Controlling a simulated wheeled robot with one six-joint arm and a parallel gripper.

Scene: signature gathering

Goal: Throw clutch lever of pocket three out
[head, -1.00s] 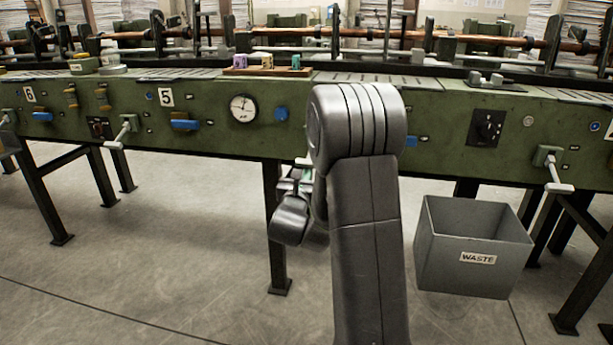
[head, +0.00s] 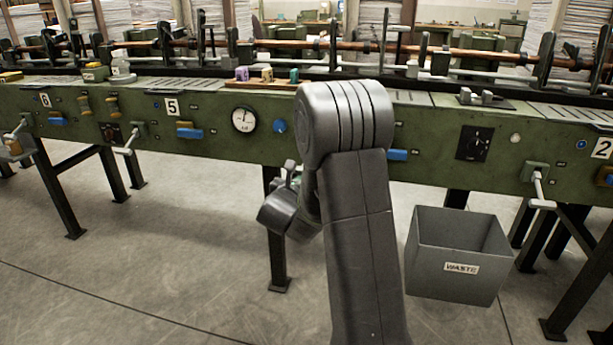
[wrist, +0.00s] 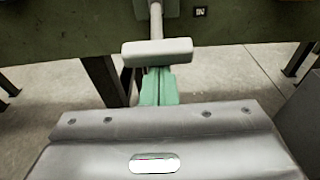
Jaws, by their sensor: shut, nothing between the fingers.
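A lever with a grey stem and a pale crossbar handle (wrist: 157,52) comes out from the green machine front in the wrist view. The green fingertips of my gripper (wrist: 158,86) are together, just below the crossbar on the near side. I cannot tell whether they touch it. No pocket number shows there. In the head view my arm hides most of my gripper and part of the machine front. Similar levers show left of plate 5 (head: 130,138) and left of plate 2 (head: 540,186). No plate 3 is visible.
A grey waste bin (head: 433,262) stands at the right, near the machine. Dark machine legs (head: 277,240) stand below the front. A round gauge (head: 243,119) and blue tabs are on the front. The floor at left is clear.

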